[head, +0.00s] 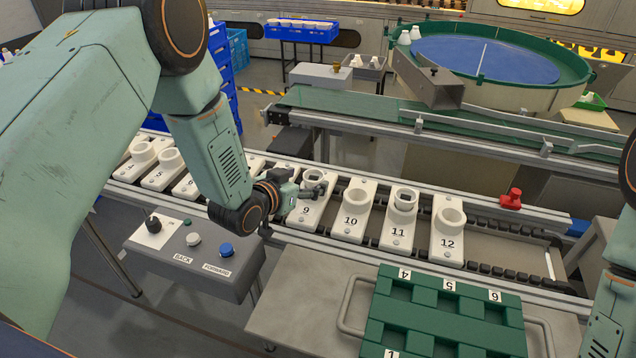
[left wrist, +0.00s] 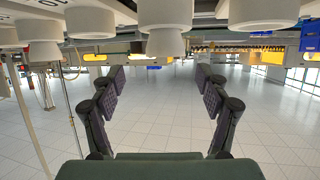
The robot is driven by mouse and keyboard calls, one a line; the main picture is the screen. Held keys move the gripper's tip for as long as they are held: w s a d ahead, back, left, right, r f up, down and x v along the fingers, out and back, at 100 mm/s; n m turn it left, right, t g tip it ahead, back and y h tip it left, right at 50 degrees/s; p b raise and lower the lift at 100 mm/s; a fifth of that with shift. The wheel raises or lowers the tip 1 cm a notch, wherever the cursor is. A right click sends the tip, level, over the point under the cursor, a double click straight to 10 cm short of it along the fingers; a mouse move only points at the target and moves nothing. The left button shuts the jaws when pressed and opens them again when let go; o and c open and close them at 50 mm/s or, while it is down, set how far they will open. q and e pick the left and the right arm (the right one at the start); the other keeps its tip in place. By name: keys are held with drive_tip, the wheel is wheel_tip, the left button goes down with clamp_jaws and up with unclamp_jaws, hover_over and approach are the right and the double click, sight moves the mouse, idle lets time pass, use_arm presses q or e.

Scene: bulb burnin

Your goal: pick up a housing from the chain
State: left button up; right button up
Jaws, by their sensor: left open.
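A row of white numbered carriers lies along the chain (head: 480,228); each clearly visible one has a round white housing-like cup. The cups on carrier 10 (head: 356,197), carrier 11 (head: 404,200) and carrier 12 (head: 453,214) are upright, and 11 has a dark insert in its opening. White cups (left wrist: 165,42) show upside down beyond the fingertips. My right arm shows at the right edge; its gripper is out of view.
A grey control box (head: 190,250) with BACK and FORWARD buttons stands in front of the chain. A green tray (head: 440,325) with numbered pockets lies on the front table. A red button (head: 512,199) stands on the chain's far rail. Behind runs a green conveyor (head: 350,105).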

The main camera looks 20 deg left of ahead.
sight(316, 176)
use_arm(q)
drive_tip(key=w+f, duration=0.2)
drive_tip(key=w, duration=0.1)
drive_tip(key=w+f, duration=0.1)
drive_tip(key=shift+w+b, duration=0.3)
drive_tip(key=shift+b, duration=0.05)
drive_tip(key=shift+w+d, duration=0.25)
drive_tip(key=shift+d, duration=0.15)
drive_tip(key=shift+w+a+f, duration=0.1)
drive_tip(key=shift+a, duration=0.1)
drive_tip(key=shift+c, duration=1)
drive_tip(key=shift+d, duration=0.15)
drive_tip(key=c, duration=0.6)
drive_tip(key=shift+c, duration=1.4)
